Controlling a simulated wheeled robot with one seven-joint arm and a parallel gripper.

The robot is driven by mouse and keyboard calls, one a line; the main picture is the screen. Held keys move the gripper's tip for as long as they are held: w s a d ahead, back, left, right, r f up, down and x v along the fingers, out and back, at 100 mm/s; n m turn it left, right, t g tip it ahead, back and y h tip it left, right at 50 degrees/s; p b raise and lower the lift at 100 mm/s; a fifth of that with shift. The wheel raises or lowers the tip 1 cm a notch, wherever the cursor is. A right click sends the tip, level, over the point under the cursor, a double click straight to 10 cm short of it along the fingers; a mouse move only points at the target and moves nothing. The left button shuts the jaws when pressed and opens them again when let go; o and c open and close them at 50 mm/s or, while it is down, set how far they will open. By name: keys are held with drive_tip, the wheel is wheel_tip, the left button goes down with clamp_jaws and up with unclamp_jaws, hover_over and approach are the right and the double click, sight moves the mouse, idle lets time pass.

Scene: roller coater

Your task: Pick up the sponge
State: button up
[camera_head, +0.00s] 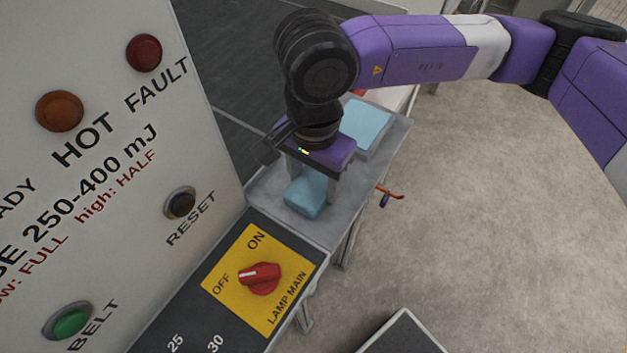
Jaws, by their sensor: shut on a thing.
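The sponge (306,194) is a light blue block on or just above the grey metal shelf (268,187). My gripper (316,184) points down over it, with a finger on each side, and is shut on the sponge. The gripper body and wrist hide the sponge's far upper part. I cannot tell whether the sponge touches the shelf.
A light blue flat item (367,127) lies farther back on the shelf. A white control panel (110,150) stands at the left. A yellow plate with a red lamp knob (262,278) is in front. A small red and purple item (388,195) sticks out at the shelf's right edge.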

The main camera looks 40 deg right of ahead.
sight(314, 182)
wheel_tip(314, 182, up, 20)
drive_tip(key=b, duration=0.3)
